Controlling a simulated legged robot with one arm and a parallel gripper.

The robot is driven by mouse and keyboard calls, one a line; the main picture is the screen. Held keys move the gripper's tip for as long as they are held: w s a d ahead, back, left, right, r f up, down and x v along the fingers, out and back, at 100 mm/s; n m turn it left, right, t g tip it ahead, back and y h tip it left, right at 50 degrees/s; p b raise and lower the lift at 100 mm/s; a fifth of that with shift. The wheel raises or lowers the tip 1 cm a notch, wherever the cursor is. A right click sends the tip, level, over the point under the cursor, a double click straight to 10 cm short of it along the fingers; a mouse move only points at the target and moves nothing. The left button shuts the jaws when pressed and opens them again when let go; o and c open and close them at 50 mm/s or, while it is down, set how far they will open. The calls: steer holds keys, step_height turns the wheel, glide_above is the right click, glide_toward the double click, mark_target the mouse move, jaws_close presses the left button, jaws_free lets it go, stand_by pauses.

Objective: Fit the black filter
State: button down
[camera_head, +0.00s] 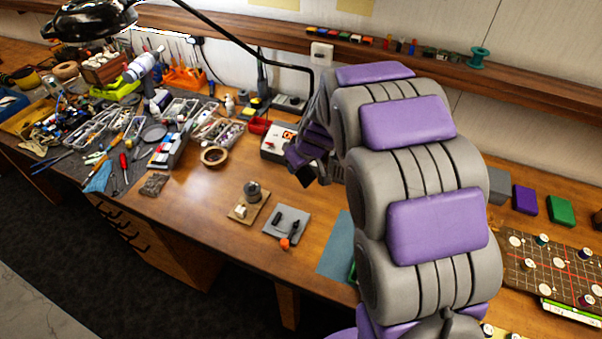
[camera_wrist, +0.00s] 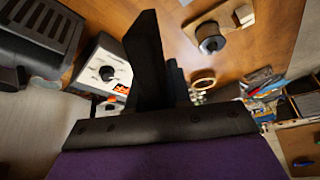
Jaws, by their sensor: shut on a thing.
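My gripper (camera_wrist: 160,70) shows as black fingers in the wrist view, close together, above the bench. In the head view its dark end (camera_head: 306,176) hangs below the purple and grey arm, above the wooden bench. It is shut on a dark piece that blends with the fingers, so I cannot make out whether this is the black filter. A grey plate (camera_head: 301,212) holds small black parts and an orange knob (camera_head: 285,243).
A white control box (camera_head: 279,143) with a dial stands behind my gripper. A tape ring (camera_head: 214,156) lies to its left. Tools and trays crowd the far left.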

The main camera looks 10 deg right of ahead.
steer(key=w+d+r+n+t+y+b, duration=0.2)
steer(key=w+d+n+y, duration=0.1)
steer(key=d+y, duration=0.3)
steer(key=w+d+r+n+t+y+b, duration=0.2)
steer(key=d+y, duration=0.4)
steer(key=d, duration=0.4)
steer(key=shift+w+d+r+n+t+y+b, duration=0.3)
steer(key=shift+w+r+n+t+y+b, duration=0.1)
steer(key=shift+w+r+t, duration=0.35)
steer(key=shift+s+f, duration=0.1)
steer(key=shift+f, duration=0.05)
steer(key=shift+f+b, duration=0.2)
steer(key=shift+b, duration=0.8)
steer(key=shift+f+b, duration=0.65)
steer(key=shift+f, duration=2.1)
steer(key=shift+s+f, duration=0.1)
steer(key=shift+f, duration=1.4)
